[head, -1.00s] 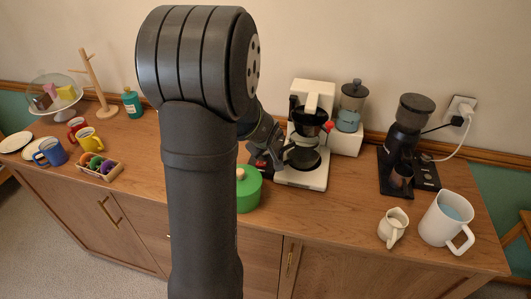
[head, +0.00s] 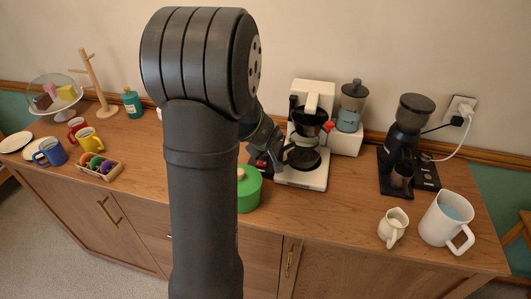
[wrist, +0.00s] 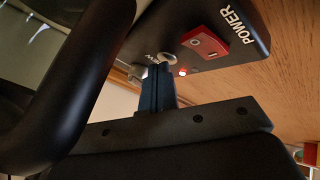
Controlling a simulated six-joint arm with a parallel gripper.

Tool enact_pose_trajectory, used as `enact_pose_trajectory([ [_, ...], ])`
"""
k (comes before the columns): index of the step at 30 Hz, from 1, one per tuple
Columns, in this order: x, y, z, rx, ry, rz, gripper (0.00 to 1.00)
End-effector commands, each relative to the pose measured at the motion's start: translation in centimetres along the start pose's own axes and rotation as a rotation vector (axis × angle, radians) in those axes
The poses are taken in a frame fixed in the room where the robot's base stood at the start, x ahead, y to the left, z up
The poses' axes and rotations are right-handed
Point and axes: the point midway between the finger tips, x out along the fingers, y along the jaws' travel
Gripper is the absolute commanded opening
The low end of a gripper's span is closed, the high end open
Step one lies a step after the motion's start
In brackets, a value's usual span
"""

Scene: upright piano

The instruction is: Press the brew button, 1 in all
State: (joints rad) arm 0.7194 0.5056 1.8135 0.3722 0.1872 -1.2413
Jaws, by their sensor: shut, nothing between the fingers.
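The coffee maker (head: 313,96), white with a glass carafe, stands against the wall. Its dark front panel (wrist: 190,18) fills the top of the wrist view, with a red switch (wrist: 205,42) marked POWER. A small light (wrist: 182,71) glows near a round grey button (wrist: 168,59). A label beside the button is partly hidden, so I cannot read it fully. My gripper (wrist: 154,72) is shut and empty, its fingertips close to the panel just beside the button. I cannot tell whether they touch it. In the head view my gripper (head: 273,166) is at the machine's front left.
A green pot (head: 248,190) stands close to the left of my gripper. A black grinder (head: 397,150), a small cream jug (head: 392,228) and a large white pitcher (head: 440,222) stand to the right. The counter (head: 320,215) in front of the coffee maker is clear.

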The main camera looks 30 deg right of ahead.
Motion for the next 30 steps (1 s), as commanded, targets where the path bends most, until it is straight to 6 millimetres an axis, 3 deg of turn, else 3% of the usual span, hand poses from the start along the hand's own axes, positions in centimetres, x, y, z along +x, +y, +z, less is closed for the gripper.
enact_pose_trajectory([
  [30,-1.3,0.7,-0.7,0.0,0.0,-0.001,0.0],
])
